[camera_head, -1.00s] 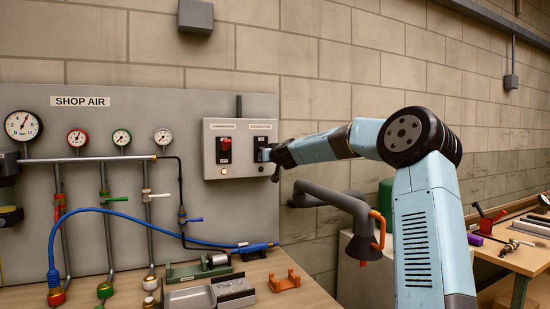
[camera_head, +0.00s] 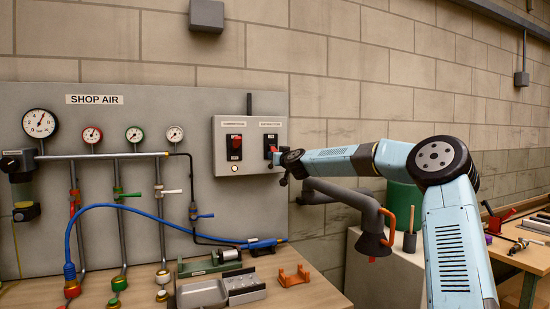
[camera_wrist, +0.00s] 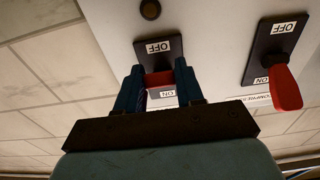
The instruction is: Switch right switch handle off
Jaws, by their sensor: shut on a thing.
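The right switch (camera_head: 271,141) is on the grey control box (camera_head: 222,165), with its red handle beside my gripper (camera_head: 280,158). In the wrist view, which looks upside down, my gripper's two fingers (camera_wrist: 160,88) stand either side of the red handle (camera_wrist: 159,78) and are shut on it. The OFF plate (camera_wrist: 158,47) is clear above the handle, and part of the ON label (camera_wrist: 168,94) shows below it. The handle's exact angle is hard to tell. The round lamp (camera_wrist: 150,9) near OFF looks dark.
The left switch (camera_head: 235,147) has its red handle over its ON end in the wrist view (camera_wrist: 285,88). A lit lamp (camera_head: 235,169) is below it. A grey bent pipe (camera_head: 345,197) with an orange handle lies under my arm. A workbench (camera_head: 320,292) stands below.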

